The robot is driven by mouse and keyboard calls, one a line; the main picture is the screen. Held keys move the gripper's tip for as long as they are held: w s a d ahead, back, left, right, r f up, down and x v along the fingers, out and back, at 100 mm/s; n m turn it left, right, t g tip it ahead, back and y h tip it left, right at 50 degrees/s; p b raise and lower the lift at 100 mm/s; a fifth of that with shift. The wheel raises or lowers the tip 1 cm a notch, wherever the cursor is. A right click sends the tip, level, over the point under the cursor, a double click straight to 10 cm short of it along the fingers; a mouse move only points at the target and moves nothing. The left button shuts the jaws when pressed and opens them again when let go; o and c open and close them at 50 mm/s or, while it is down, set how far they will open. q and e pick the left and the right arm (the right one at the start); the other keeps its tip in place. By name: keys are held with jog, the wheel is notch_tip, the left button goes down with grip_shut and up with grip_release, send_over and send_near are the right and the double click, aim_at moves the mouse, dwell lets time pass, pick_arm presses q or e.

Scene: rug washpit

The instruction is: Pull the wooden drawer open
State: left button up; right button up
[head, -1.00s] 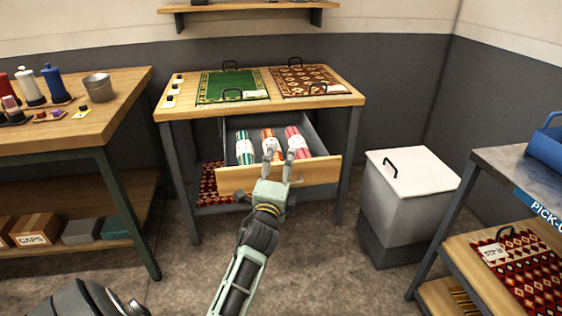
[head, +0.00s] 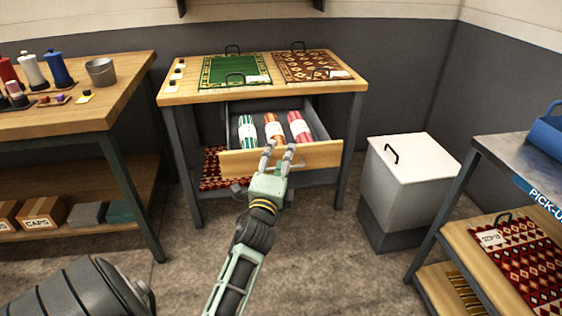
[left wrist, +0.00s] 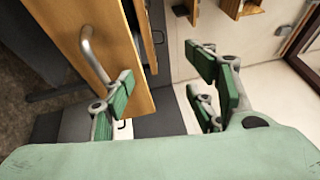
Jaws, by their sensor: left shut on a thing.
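The wooden drawer (head: 235,163) under the wooden table stands open, its pale front panel well out from the table. Three rolled bundles, green (head: 247,132), orange (head: 273,129) and red (head: 299,127), with white bands lie inside. My left gripper (head: 278,150) is at the middle of the drawer front, its fingers at the panel's upper edge. It is shut on the drawer, though the exact contact is hard to see. In the left wrist view the metal handle (left wrist: 88,50) shows beside one finger of the gripper (left wrist: 165,95). My right gripper is out of view.
The table (head: 180,99) above holds a green rug (head: 225,68) and a brown rug (head: 305,65). A white-lidded bin (head: 420,160) stands right of it. A bench (head: 115,88) is at left, a pick-up shelf (head: 500,150) at right.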

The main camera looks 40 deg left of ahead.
pick_arm(q)
jog(key=shift+s+d+r, duration=0.1)
jog(key=shift+s+d, duration=0.25)
jog(key=shift+s, duration=0.35)
jog(key=shift+c, duration=0.6)
jog(key=s, duration=0.1)
jog(key=s+d+f, duration=0.1)
jog(key=s, duration=0.1)
jog(key=shift+d+f, duration=0.3)
jog(key=shift+d, duration=0.05)
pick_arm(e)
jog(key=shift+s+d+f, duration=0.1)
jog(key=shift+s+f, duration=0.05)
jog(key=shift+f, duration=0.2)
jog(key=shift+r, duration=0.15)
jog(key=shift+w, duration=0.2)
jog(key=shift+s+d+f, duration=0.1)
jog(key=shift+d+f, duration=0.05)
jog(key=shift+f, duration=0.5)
